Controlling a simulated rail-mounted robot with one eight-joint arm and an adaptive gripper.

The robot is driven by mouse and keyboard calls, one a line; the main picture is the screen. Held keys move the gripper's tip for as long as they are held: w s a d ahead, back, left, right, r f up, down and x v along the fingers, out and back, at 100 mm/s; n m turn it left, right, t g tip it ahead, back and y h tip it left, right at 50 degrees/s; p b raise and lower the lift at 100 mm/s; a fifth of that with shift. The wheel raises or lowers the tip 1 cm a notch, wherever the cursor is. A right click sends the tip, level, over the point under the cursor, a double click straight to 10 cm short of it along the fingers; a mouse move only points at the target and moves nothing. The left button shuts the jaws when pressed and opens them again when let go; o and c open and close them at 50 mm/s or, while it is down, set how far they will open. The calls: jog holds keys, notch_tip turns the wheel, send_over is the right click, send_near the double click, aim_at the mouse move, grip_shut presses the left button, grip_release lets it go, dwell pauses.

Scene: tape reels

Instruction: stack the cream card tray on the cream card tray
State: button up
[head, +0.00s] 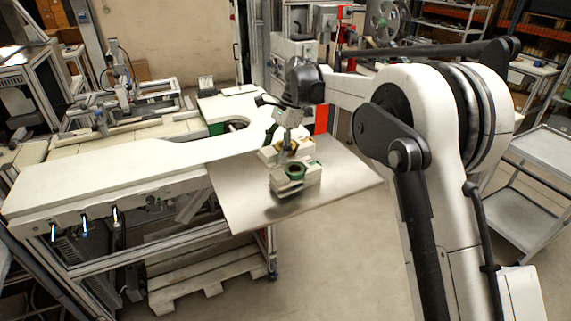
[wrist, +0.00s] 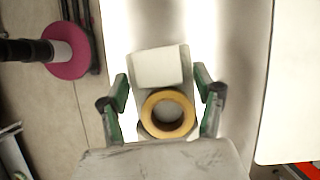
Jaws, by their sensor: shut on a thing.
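My gripper (wrist: 161,105) is shut on a cream card tray (wrist: 158,67), with one green-padded finger on each side. A yellow ring-shaped tape reel (wrist: 168,114) lies in this tray. In the head view my gripper (head: 284,154) points down at the held tray (head: 267,154), partly hiding it. A second cream card tray (head: 311,178) with a green-rimmed reel (head: 295,171) stands just in front of it on the metal sheet. I cannot tell whether the held tray touches the sheet. The second tray is not discernible in the wrist view.
The bare metal sheet (head: 240,200) has free room around the trays. A white worktop (head: 110,184) adjoins it on the left. A grey cart (head: 520,205) stands at the right.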

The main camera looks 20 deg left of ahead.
aim_at(282, 174)
jog(key=d+f, duration=0.1)
jog(key=w+d, duration=0.1)
jog(key=shift+d+f, duration=0.35)
jog(key=shift+d, duration=0.05)
jog(key=shift+f+p, duration=0.45)
jog(key=shift+f, duration=1.6)
jog(key=shift+f, duration=0.15)
jog(key=o, duration=1.3)
jog(key=b+v, duration=0.1)
jog(key=v, duration=1.1)
jog(key=shift+w, duration=0.15)
jog(key=shift+d+r, duration=0.1)
jog(key=shift+r, duration=0.15)
